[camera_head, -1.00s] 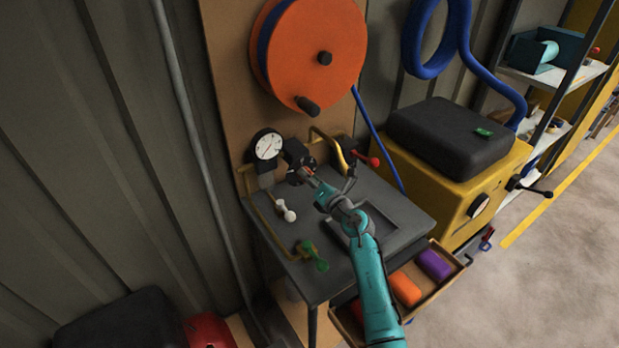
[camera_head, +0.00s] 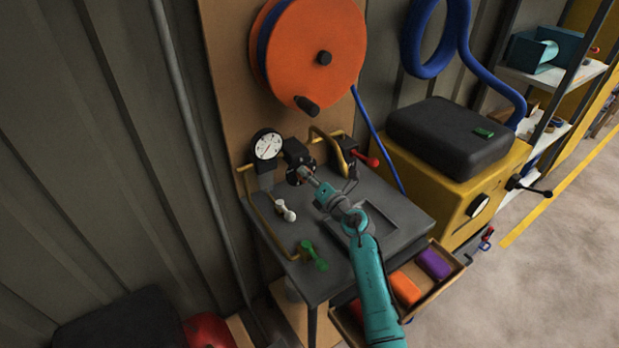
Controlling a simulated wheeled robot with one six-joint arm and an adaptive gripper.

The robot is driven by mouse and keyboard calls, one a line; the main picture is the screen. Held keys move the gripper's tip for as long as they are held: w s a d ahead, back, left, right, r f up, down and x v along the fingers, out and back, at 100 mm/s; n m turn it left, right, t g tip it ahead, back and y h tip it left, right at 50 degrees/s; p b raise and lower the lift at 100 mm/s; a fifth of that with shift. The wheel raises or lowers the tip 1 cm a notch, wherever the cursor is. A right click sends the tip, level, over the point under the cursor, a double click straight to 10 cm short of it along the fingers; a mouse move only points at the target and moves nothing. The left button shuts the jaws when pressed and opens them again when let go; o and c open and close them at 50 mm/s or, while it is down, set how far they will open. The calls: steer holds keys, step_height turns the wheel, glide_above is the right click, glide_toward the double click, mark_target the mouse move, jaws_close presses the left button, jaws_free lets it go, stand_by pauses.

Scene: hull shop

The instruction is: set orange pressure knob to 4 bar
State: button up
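My gripper (camera_head: 308,174) reaches up-left across the workbench. Its tip is at the front of a dark round fitting (camera_head: 294,178) to the right of the pressure gauge. I cannot make out the orange pressure knob now; the fingers cover the middle of this fitting. The fingers are too small to show whether they are open or shut on anything. The round white pressure gauge (camera_head: 267,145) stands upright left of the fitting. Its dark needle shows, but its numbers are too small to read.
A red-handled valve (camera_head: 368,160) is close right of my gripper. A white-handled valve (camera_head: 286,211) and a green-handled valve (camera_head: 313,256) are to the left and front. An orange hose reel (camera_head: 315,55) hangs above. An open drawer (camera_head: 442,280) juts out at the front right.

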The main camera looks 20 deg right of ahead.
steer(key=shift+s, duration=0.1)
steer(key=v, duration=1.2)
steer(key=n, duration=0.3)
steer(key=shift+w, duration=0.35)
steer(key=n, duration=0.4)
steer(key=shift+w+f+y, duration=0.1)
steer(key=shift+w+y, duration=0.1)
steer(key=shift+y, duration=0.1)
steer(key=n, duration=0.5)
steer(key=w+n, duration=0.1)
steer(key=n, duration=0.1)
steer(key=shift+f+g+y, duration=0.1)
steer(key=shift+g+y, duration=0.2)
steer(key=x, duration=1)
steer(key=shift+w+a, duration=0.1)
steer(key=shift+w, duration=0.2)
steer(key=c, duration=1.1)
